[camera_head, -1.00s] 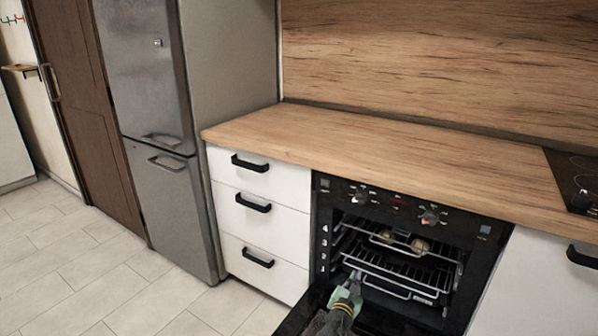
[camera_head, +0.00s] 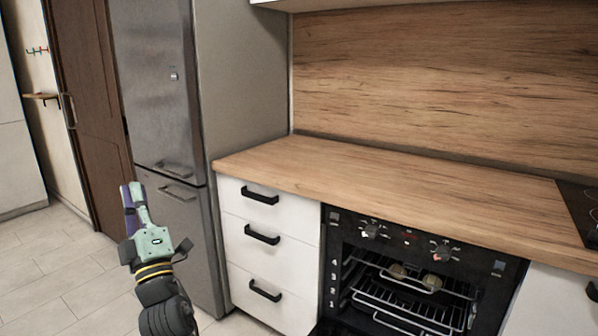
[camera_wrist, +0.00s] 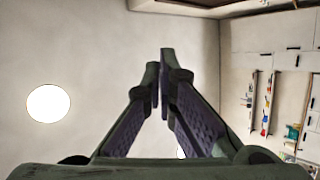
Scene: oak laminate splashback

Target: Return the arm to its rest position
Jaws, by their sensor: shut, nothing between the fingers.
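My gripper (camera_head: 132,195) is raised at the lower left of the head view, in front of the fridge and clear of the oven. It points upward. Its fingers are shut with nothing between them. In the wrist view the two fingers (camera_wrist: 160,85) come together at their tips, with the ceiling and a round lamp behind them. My arm comes up from the bottom edge of the head view.
The oven (camera_head: 400,275) is open, with wire racks and small round items on the upper rack. White drawers (camera_head: 265,245) and a grey fridge (camera_head: 170,130) stand beside it. The wooden worktop (camera_head: 390,175) is bare. Tiled floor (camera_head: 60,260) is free at left.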

